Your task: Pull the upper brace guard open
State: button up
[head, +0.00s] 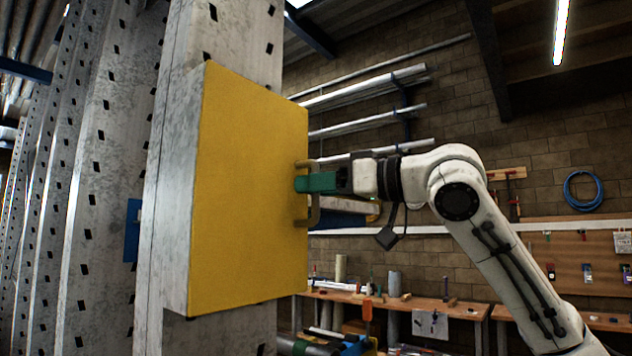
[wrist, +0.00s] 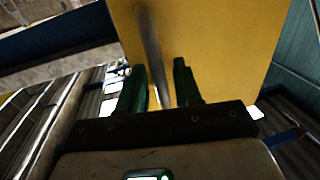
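The upper brace guard (head: 250,190) is a flat yellow panel on a grey metal box fixed to the perforated mast; it looks flush with the box. Its metal bar handle (head: 313,215) stands out at the panel's right edge. My gripper (head: 302,184), with green fingers, reaches in from the right at the handle's middle and hides part of it. In the wrist view the yellow panel (wrist: 215,50) fills the top. The handle bar (wrist: 152,55) runs down between my two green fingertips (wrist: 160,72), which are apart with a narrow gap visible on either side.
Tall perforated grey uprights (head: 95,190) stand at the left. A blue bracket (head: 132,230) shows beside the box. Workbenches (head: 420,305) and wall racks with pipes (head: 370,90) are behind, against a block wall. The space to the panel's right holds mainly my arm.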

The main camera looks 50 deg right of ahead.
jog(key=shift+w, duration=0.15)
grip_shut()
dwell(0.5)
